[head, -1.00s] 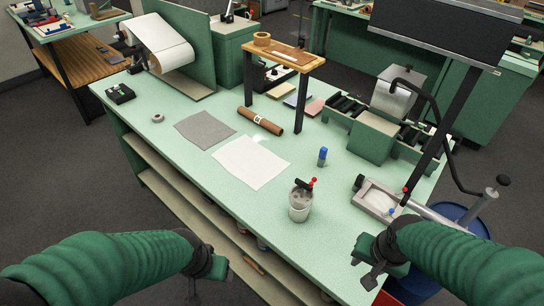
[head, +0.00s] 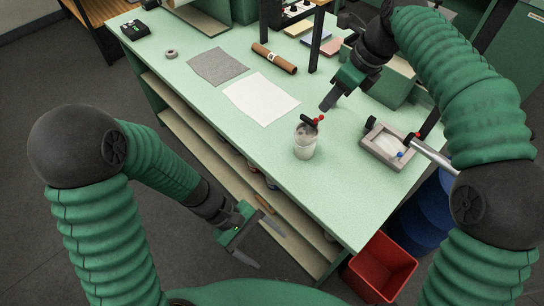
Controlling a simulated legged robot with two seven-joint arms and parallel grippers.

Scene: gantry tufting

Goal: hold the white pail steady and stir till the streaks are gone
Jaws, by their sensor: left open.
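My left gripper (head: 246,250) is open and empty, low in front of the bench edge, left of and below the pail.
A white sheet (head: 262,98), a grey sheet (head: 217,66) and a brown roll (head: 274,58) lie left of and behind the pail. A grey tray (head: 388,147) sits to the right. A red bin (head: 381,268) stands on the floor. The bench front is clear.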

